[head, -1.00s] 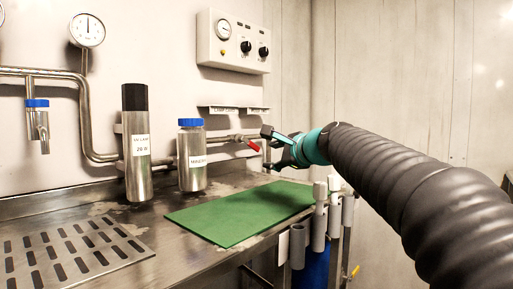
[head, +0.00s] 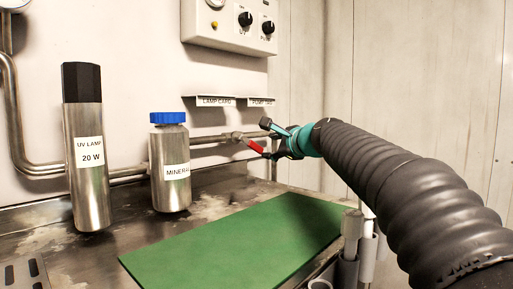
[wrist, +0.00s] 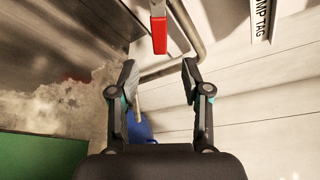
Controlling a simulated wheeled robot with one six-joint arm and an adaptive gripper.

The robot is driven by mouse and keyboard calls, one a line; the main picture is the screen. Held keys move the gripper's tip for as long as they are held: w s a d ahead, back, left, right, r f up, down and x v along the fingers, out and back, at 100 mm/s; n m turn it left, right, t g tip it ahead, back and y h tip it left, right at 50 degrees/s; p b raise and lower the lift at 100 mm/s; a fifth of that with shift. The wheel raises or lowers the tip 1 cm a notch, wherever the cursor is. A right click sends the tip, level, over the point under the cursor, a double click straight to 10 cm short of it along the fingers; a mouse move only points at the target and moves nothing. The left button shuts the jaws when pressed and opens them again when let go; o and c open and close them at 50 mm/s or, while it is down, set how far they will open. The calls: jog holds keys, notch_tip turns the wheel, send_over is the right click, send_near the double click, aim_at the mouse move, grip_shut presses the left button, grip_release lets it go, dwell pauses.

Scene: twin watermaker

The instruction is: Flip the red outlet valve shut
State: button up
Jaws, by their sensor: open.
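The red outlet valve handle (head: 256,147) sits on the steel pipe along the back wall, angled down to the right in the head view. In the wrist view the red handle (wrist: 160,36) lies ahead of the fingertips, near the top middle. My gripper (wrist: 160,78) is open and empty, its two fingers spread either side of the handle's line. In the head view my gripper (head: 269,139) is just right of the handle, one finger above and one below. I cannot tell whether it touches the handle there; in the wrist view they look apart.
A UV lamp cylinder (head: 88,150) and a blue-capped mineral bottle (head: 170,165) stand left on the steel counter. A green mat (head: 235,240) lies in front. Grey tubes (head: 352,240) stand at the right edge. A control box (head: 230,25) hangs above.

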aim_at(257, 148)
jog(key=p+x, duration=0.1)
jog(key=x, duration=0.8)
jog(key=shift+w+a+p, duration=0.25)
jog(key=shift+w+p, duration=0.05)
jog(key=shift+p, duration=0.05)
jog(key=shift+f, duration=0.1)
grip_shut()
